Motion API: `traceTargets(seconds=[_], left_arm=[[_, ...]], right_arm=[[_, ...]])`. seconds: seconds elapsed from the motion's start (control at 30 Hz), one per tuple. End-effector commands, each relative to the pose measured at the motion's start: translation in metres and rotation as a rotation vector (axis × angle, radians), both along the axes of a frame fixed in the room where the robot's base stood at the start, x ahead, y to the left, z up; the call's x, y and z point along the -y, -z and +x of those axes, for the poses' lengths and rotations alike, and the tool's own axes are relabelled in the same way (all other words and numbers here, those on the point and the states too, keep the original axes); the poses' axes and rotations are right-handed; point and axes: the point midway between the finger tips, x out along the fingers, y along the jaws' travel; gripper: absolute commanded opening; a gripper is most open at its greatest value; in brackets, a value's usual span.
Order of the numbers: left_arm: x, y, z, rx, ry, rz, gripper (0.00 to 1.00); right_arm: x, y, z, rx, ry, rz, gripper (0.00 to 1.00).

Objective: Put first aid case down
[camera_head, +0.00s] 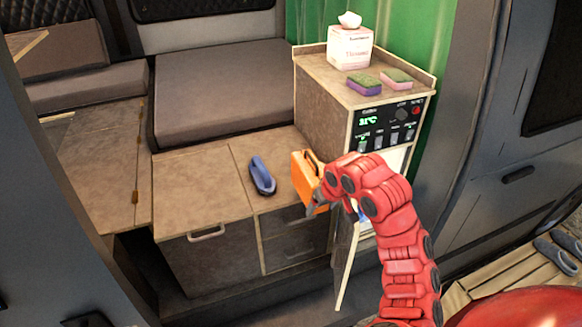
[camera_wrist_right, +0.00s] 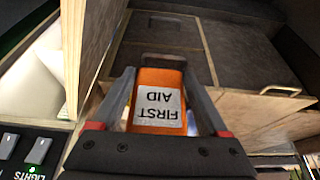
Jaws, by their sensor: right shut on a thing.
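The orange first aid case (camera_head: 303,176) is at the right end of the low wooden counter (camera_head: 190,180), beside the taller cabinet. My right gripper (camera_head: 318,198) is shut on it from the near right side. In the right wrist view the case (camera_wrist_right: 160,84), with its white "FIRST AID" label, sits between the two fingers of the gripper (camera_wrist_right: 160,92). I cannot tell whether the case touches the counter top or is just above it. My left gripper is not in view.
A blue brush-like object (camera_head: 262,175) lies on the counter left of the case. The taller cabinet (camera_head: 321,100) bears a tissue box (camera_head: 350,48), two sponges (camera_head: 364,85) and a control panel (camera_head: 388,122). A cabinet door (camera_head: 346,262) stands open below. The counter's left part is clear.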

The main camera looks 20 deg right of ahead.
Motion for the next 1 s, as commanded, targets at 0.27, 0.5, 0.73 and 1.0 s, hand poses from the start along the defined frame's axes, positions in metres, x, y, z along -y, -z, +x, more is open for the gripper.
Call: traceTargets(seconds=[0.27,0.5,0.73,1.0], left_arm=[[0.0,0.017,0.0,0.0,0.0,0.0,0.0],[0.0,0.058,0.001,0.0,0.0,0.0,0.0],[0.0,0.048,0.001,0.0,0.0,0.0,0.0],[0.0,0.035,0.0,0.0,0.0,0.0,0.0]], right_arm=[[-0.014,0.011,0.071,0.0,-0.008,0.01,0.0],[-0.015,0.02,0.114,0.002,-0.005,0.007,0.0],[-0.017,0.012,0.135,0.0,-0.003,0.003,0.0],[-0.017,0.019,0.141,-0.004,-0.004,0.0,0.0]])
